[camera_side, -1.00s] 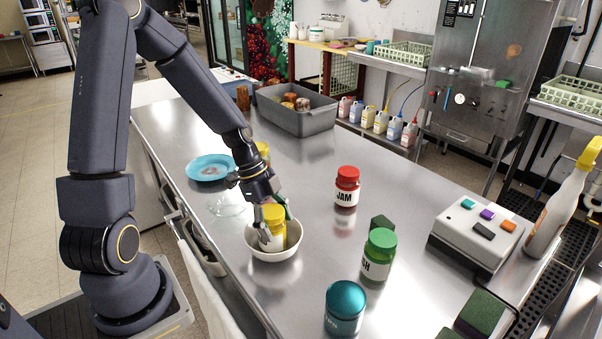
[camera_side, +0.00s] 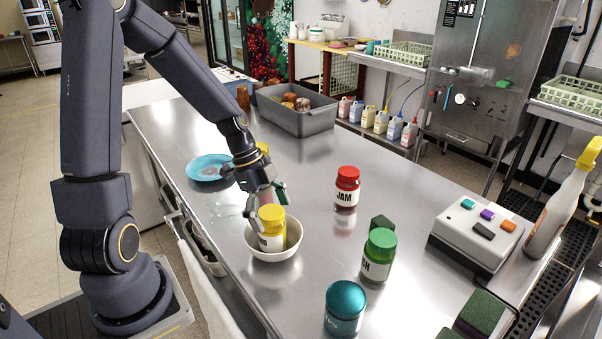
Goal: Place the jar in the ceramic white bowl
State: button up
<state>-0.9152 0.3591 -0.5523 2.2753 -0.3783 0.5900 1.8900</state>
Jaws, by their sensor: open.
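A jar with a yellow lid and pale label (camera_side: 271,228) stands inside the white bowl (camera_side: 274,256), near its left side, slightly tilted. The bowl sits on the steel counter near its left edge. My gripper (camera_side: 266,203) is open, just above and behind the jar's lid, and holds nothing. Whether a fingertip still touches the lid is too small to tell.
A red-lidded jam jar (camera_side: 346,188), a green-lidded jar (camera_side: 379,255) and a teal-lidded jar (camera_side: 345,308) stand to the right. A blue plate (camera_side: 204,168) lies behind the gripper. A grey bin (camera_side: 305,124) is at the back. A button box (camera_side: 476,234) is at right.

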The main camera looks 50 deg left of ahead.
jog(key=v, duration=0.9)
jog(key=s+d+r+n+t+y, duration=0.4)
jog(key=s+d+r+n, duration=0.4)
jog(key=n, duration=0.5)
jog(key=shift+s+r+n, duration=0.3)
jog(key=shift+s+r, duration=0.4)
jog(key=shift+s, duration=0.2)
